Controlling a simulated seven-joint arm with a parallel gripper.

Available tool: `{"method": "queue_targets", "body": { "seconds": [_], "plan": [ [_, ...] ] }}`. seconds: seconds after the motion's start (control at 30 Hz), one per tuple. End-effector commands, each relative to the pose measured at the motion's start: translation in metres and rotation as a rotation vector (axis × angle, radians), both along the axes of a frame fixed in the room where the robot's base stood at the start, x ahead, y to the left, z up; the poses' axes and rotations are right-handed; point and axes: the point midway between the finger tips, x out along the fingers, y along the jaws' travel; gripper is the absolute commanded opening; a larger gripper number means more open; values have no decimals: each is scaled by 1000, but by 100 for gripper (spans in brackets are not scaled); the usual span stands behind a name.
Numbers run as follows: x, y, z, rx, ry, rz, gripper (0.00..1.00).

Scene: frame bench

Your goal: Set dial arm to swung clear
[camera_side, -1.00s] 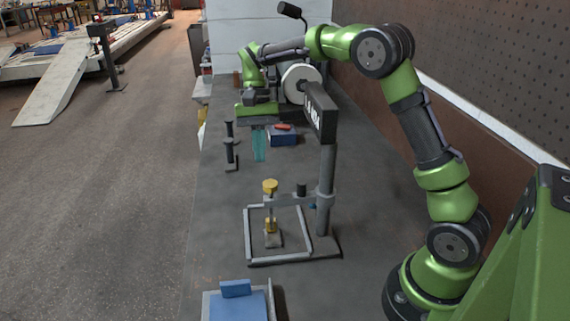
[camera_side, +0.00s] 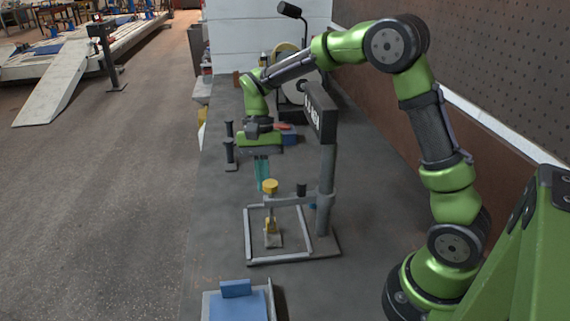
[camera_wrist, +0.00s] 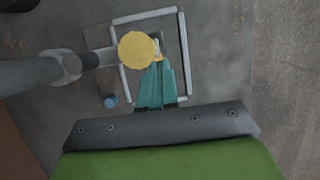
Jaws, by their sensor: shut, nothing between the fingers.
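The dial arm (camera_side: 290,199) is a grey bar reaching left from an upright post (camera_side: 326,190), with a yellow knob (camera_side: 270,186) at its free end. In the side view it extends over a light grey square frame (camera_side: 248,236) on the bench. In the wrist view the arm (camera_wrist: 95,59) comes in from the left and its yellow knob (camera_wrist: 137,50) lies over the frame (camera_wrist: 185,52). My gripper (camera_side: 262,188) has teal fingers, shut and empty, pointing down just beyond the knob. In the wrist view the fingertips (camera_wrist: 158,62) appear beside the knob; I cannot tell whether they touch.
A black sign head (camera_side: 320,112) tops the post. Dark upright stands (camera_side: 230,150) and a blue box with a red item (camera_side: 288,136) are farther back. A blue block on a tray (camera_side: 236,289) is at the front. The bench left of the frame is clear.

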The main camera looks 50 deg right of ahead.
Motion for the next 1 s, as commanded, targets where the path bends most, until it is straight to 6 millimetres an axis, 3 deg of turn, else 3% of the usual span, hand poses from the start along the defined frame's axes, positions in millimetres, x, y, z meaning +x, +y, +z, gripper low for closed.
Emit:
{"method": "queue_targets", "body": {
  "seconds": [0.57, 1.0],
  "plan": [
    [-9, 13, 0, 0, 1, 109, 0],
    [-42, 44, 0, 0, 2, 428, 0]
  ]
}}
